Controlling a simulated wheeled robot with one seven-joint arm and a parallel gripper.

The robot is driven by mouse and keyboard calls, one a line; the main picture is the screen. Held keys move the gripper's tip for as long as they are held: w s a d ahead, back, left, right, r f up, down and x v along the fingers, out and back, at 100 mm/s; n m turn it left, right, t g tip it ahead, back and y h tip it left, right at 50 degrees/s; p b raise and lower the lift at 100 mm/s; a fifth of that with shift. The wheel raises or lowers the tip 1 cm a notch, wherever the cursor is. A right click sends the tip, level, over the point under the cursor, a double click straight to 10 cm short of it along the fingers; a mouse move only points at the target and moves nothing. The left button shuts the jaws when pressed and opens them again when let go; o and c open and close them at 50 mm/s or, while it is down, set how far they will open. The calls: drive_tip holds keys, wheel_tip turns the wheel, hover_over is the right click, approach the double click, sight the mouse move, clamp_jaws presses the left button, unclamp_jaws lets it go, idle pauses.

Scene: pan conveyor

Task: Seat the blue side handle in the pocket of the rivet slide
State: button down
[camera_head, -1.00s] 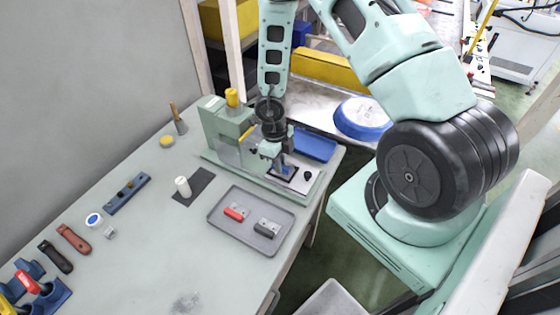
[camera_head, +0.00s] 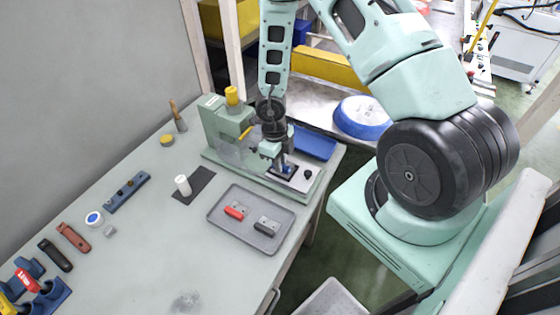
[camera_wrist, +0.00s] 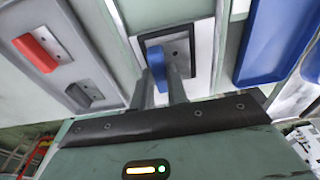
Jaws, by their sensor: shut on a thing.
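The blue side handle (camera_wrist: 157,66) is between the two fingers of my gripper (camera_wrist: 165,82) in the wrist view. My gripper is shut on it, over the dark pocket (camera_wrist: 180,50) of the rivet slide (camera_wrist: 204,40). In the head view my gripper (camera_head: 283,166) points down at the slide plate (camera_head: 303,181) on the green rivet machine (camera_head: 222,130). The handle's lower end is at the pocket; I cannot tell whether it is fully down in it.
A grey tray (camera_head: 215,215) with a red handle (camera_head: 234,213) and a dark grey handle (camera_head: 266,225) lies in front of the machine. A blue tray (camera_head: 315,144) lies behind the slide. A white cylinder (camera_head: 183,185) stands on a dark mat to the left.

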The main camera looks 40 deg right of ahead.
drive_tip(key=shift+f+b, duration=0.6)
drive_tip(key=shift+f, duration=0.15)
drive_tip(key=c, duration=1.3)
unclamp_jaws()
drive_tip(key=shift+r, duration=0.1)
drive_tip(key=r, duration=0.5)
drive_tip(key=w+r, duration=0.1)
drive_tip(key=r, duration=0.1)
drive_tip(key=shift+a+r+p, duration=0.15)
drive_tip(key=shift+p, duration=0.15)
drive_tip(key=shift+s, duration=0.1)
